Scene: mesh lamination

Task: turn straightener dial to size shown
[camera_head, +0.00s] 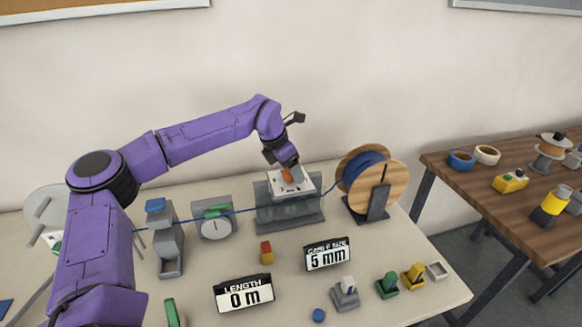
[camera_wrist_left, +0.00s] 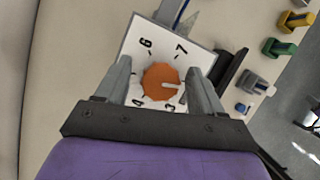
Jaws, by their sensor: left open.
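The straightener dial is an orange knob (camera_wrist_left: 160,82) with a pale pointer on a white plate (camera_wrist_left: 203,62) in the left wrist view. The plate shows 6, 7, 4 and 3; no 5 is visible, and the left finger covers part of the plate. The pointer points right, toward the right finger, and I cannot tell its number. My left gripper (camera_wrist_left: 161,72) is open, with one finger on each side of the knob; contact is unclear. In the head view the knob (camera_head: 291,175) sits under my left gripper (camera_head: 287,165) on the straightener (camera_head: 290,214). A size sign (camera_head: 327,254) reads 5 mm.
A length sign (camera_head: 244,294) reads 0 m. Small coloured blocks stand along the front. A brown side table (camera_head: 480,205) is farther right.

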